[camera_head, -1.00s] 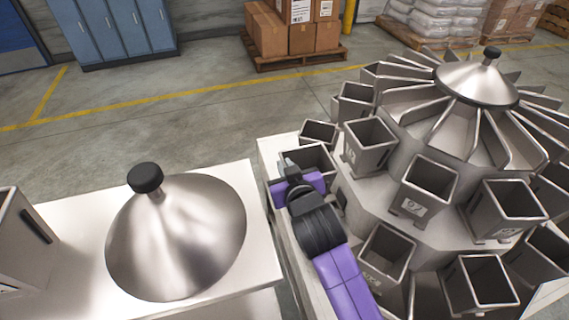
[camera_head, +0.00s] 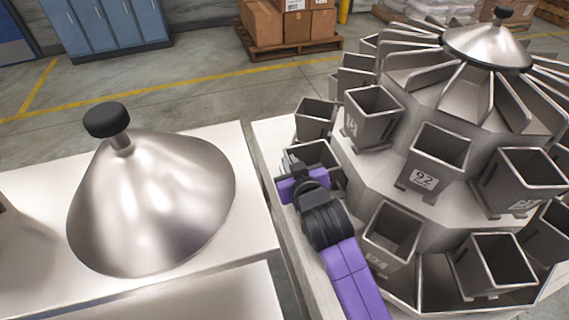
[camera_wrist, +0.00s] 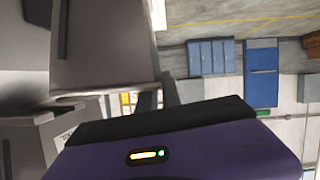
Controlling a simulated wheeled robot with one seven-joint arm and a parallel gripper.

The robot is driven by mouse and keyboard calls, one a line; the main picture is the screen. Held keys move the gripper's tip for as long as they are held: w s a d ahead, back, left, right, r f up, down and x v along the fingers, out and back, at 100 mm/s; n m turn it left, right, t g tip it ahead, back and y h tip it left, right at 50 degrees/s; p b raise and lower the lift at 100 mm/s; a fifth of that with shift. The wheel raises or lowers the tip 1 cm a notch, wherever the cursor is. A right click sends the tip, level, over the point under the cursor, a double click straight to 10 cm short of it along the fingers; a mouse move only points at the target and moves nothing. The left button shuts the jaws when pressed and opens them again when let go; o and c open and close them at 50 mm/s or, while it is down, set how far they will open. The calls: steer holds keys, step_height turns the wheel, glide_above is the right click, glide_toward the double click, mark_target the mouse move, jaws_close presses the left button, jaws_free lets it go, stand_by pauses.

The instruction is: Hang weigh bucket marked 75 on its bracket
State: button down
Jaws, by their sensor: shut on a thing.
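My gripper (camera_head: 293,172) is shut on a grey metal weigh bucket (camera_head: 322,153), at the left side of the round weigher (camera_head: 470,210). The held bucket looks upright with its open top up, close beside the lower ring of buckets. My gripper and arm hide its near side, so its mark cannot be read. In the wrist view a large grey bucket wall (camera_wrist: 105,45) fills the upper left, beyond the purple gripper body (camera_wrist: 180,155). The bracket is hidden, and I cannot tell whether the bucket touches it.
A bucket marked 92 (camera_head: 424,178) hangs on the upper ring. Another bucket (camera_head: 316,116) stands just behind the held one. Lower buckets (camera_head: 392,238) are close to my arm's right. A steel cone with a black knob (camera_head: 150,205) sits on a white table at left.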

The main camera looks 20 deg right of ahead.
mark_target(297, 152)
steer(key=d, duration=0.3)
steer(key=shift+r, duration=0.1)
steer(key=shift+d, duration=0.15)
steer(key=shift+f+b, duration=0.9)
steer(key=shift+f, duration=0.35)
steer(key=shift+f+b, duration=0.3)
steer(key=shift+f, duration=0.1)
steer(key=c, duration=1.5)
jaws_free()
steer(key=shift+o, duration=0.2)
steer(key=shift+f, duration=0.2)
steer(key=v, duration=0.8)
steer(key=shift+w+r, duration=0.15)
